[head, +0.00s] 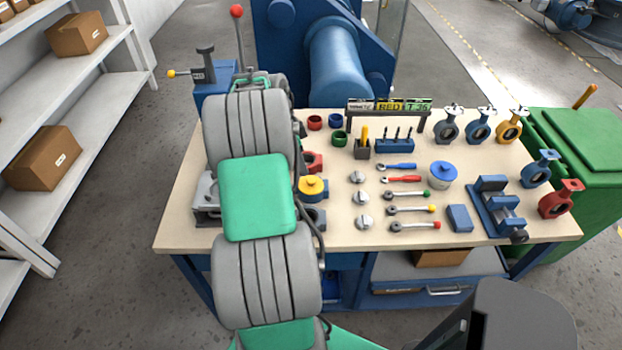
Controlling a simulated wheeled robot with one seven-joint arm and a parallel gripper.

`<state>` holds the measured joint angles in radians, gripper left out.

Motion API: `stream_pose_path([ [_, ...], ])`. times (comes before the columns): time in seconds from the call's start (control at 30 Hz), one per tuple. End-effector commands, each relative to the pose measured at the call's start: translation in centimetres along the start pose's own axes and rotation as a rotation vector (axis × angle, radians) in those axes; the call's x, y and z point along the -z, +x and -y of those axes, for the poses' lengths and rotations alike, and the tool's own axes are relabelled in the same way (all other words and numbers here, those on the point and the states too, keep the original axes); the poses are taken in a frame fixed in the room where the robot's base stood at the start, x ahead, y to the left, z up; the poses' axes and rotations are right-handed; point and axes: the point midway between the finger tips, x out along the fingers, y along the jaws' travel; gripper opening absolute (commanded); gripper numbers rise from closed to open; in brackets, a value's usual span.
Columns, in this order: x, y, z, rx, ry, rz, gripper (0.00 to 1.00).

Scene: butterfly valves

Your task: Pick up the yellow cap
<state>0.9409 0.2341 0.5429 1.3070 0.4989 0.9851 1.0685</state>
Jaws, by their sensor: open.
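A yellow round piece with a small raised knob (313,187), which looks like the yellow cap, is on the left part of the workbench, just right of my arm. A dark part shows around its lower edge. My arm reaches forward over the bench's left side and covers what lies directly behind it. My gripper is not visible, being hidden behind the arm's links, so its distance from the yellow piece cannot be told.
The workbench (180,236) holds red (315,122), blue (335,120) and green (339,138) round pieces, several wrenches and ratchets, a blue-lidded jar (443,174), a blue vise (497,207) and several valves at right. A red-knobbed lever (237,11) rises behind my arm.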

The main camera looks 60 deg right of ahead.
Motion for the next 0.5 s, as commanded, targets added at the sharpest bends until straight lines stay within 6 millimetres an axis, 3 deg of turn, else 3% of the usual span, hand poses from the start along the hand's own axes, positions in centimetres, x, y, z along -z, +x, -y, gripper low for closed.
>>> stream_pose_path([
  [0.07,0.9,1.1,0.0,-0.011,0.04,-0.003,0.52],
  [0.5,1.0,7.7,-0.5,-0.007,0.04,-0.003,0.52],
])
